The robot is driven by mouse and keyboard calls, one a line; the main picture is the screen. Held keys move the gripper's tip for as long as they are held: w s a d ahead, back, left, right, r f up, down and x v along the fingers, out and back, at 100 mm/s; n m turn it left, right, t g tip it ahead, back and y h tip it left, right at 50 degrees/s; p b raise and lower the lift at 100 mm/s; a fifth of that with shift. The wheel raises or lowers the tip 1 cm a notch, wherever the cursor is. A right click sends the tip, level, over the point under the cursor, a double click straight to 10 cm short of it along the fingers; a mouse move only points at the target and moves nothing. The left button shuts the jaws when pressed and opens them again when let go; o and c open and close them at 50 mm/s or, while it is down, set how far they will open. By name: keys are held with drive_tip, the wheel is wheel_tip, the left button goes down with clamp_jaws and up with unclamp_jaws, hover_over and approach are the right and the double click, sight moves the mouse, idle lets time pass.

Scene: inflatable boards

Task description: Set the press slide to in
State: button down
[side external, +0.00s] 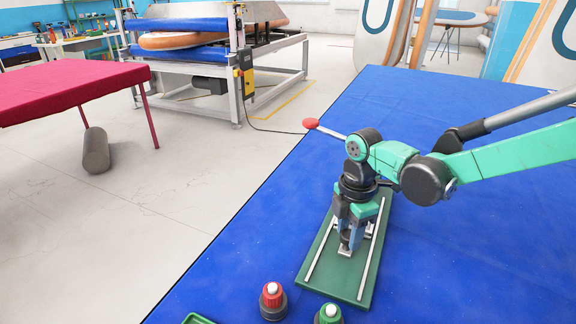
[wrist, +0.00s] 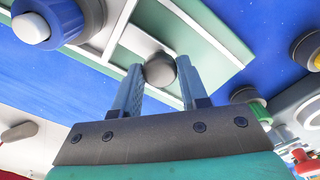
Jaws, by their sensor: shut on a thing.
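The press slide is a green plate (side external: 318,272) with two pale rails, lying on the blue table. A light carriage (side external: 344,252) with a dark round knob sits between the rails, around the middle of the plate. My gripper (side external: 347,238) points down over the carriage. In the wrist view the dark knob (wrist: 160,69) sits between the two blue-grey fingers of my gripper (wrist: 158,80), which are shut on it. The plate (wrist: 215,35) also shows behind the knob. My gripper hides part of the carriage in the side view. No "in" mark is legible.
A red-topped knob (side external: 272,297) and a green-topped knob (side external: 328,314) stand near the plate's front end. A green tray edge (side external: 198,319) shows at the bottom. A red-ended lever (side external: 312,124) rises behind my arm. The blue table (side external: 460,255) is clear at right.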

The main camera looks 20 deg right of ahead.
drive_tip(key=w+d, duration=0.2)
drive_tip(key=w, duration=0.1)
drive_tip(key=shift+d, duration=0.4)
drive_tip(key=shift+c, duration=2.3)
unclamp_jaws()
drive_tip(key=shift+s, duration=0.1)
wheel_tip(320, 180, up, 6)
drive_tip(key=shift+f, duration=0.2)
